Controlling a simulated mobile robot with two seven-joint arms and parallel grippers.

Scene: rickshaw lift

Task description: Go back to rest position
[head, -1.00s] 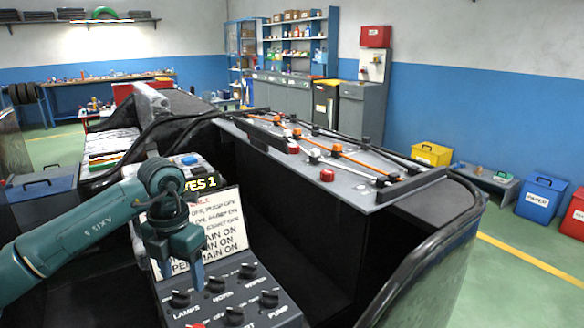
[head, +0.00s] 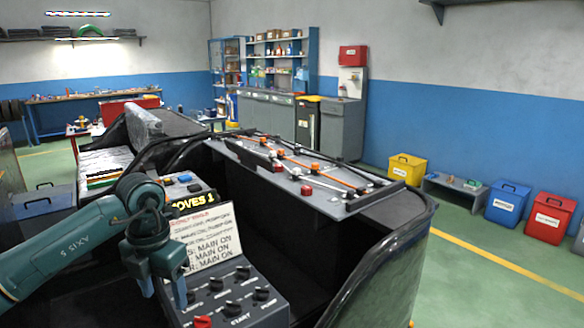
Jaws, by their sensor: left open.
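My left arm comes in from the left in the head view. Its gripper (head: 163,283) points down at the left edge of the dark control panel (head: 240,296), and it is open with nothing seen between its fingers. I cannot tell whether it touches the panel. The panel carries several black knobs and a red one (head: 202,322) at the bottom. A white instruction card (head: 206,238) with printed lines stands behind the panel, partly hidden by my arm. My right gripper is not in view.
A grey board (head: 300,178) with orange and black rods and red knobs lies across the black vehicle body. The curved dark side wall (head: 385,275) rises at the right. Yellow (head: 407,170), blue (head: 507,203) and red (head: 550,218) bins stand by the wall.

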